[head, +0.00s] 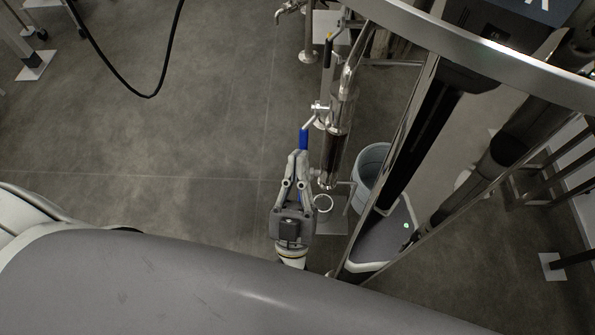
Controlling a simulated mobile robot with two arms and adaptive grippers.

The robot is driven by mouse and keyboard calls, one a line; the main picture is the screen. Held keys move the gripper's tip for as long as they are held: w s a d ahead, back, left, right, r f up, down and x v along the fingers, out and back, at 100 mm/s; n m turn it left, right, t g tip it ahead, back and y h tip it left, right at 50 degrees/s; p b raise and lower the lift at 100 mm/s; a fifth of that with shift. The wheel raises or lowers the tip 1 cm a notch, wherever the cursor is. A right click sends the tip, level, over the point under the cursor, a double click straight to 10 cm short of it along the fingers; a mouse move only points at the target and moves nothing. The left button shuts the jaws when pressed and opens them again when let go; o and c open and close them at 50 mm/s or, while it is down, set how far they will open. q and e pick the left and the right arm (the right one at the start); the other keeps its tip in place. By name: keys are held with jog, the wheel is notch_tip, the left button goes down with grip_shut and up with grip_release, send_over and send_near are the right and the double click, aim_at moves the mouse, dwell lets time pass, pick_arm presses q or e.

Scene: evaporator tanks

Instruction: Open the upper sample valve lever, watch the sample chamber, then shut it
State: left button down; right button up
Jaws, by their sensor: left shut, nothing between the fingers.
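A lever with a blue handle (304,139) sticks out from a valve (318,109) at the top of the sample chamber (333,155), a dark upright cylinder with metal ends. My left gripper (298,153) is shut, its fingertips at the lower end of the blue handle as seen from above. Nothing is held between the fingers. I cannot tell whether the tips touch the handle. Some blue shows lower down behind the gripper's fingers; I cannot tell what it belongs to. My right gripper is out of view.
A grey bucket (369,170) stands right of the chamber. Shiny pipes and another lever with a dark handle (328,50) rise above it. A curved metal rail (480,50) crosses the upper right. A black hose (140,92) hangs upper left.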

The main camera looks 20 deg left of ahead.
pick_arm(q)
jog(key=shift+w+a+f+b, duration=0.15)
jog(key=shift+w+f+b, duration=0.3)
jog(key=shift+w+f, duration=0.25)
dwell(0.5)
